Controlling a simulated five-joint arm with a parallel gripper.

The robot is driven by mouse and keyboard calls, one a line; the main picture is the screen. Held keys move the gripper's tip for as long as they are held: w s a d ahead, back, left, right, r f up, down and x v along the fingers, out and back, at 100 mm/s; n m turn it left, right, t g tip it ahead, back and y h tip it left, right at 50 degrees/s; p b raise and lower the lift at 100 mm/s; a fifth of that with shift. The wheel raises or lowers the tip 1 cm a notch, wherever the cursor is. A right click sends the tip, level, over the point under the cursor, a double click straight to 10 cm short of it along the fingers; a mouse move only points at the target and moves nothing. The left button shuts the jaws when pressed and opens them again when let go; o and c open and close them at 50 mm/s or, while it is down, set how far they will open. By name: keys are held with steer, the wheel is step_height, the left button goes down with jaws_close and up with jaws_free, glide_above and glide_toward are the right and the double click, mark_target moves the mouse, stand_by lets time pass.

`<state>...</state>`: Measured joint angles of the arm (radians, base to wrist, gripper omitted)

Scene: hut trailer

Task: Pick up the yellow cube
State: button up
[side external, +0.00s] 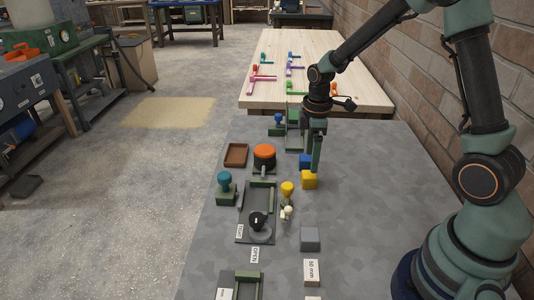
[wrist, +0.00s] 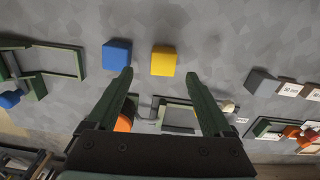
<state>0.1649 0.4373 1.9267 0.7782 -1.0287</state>
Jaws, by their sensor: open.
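The yellow cube (side external: 309,180) sits on the grey table top, just in front of the blue cube (side external: 305,161) in the side view. In the wrist view the yellow cube (wrist: 163,60) lies beyond the fingertips, between their lines, and the blue cube (wrist: 117,54) is to its left with a gap between them. My gripper (side external: 317,170) points down close beside the two cubes in the side view. In the wrist view my gripper (wrist: 159,76) has its two fingers spread wide with nothing between the tips. Whether a finger touches a cube cannot be told.
A yellow knob (side external: 287,188), an orange round button (side external: 264,152), a teal knob (side external: 224,180) and a dark framed fixture (side external: 260,196) stand left of the cubes. A grey block (side external: 310,238) is nearer the camera. The table right of the cubes is clear, bounded by a brick wall (side external: 440,90).

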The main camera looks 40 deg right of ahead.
mark_target(309, 174)
steer(key=shift+s+a+f, duration=0.1)
steer(key=shift+a+f, duration=0.05)
steer(key=shift+f, duration=1.55)
steer(key=shift+s+a+f, duration=0.1)
steer(key=shift+f, duration=1.55)
jaws_close()
steer(key=shift+w+r, duration=0.1)
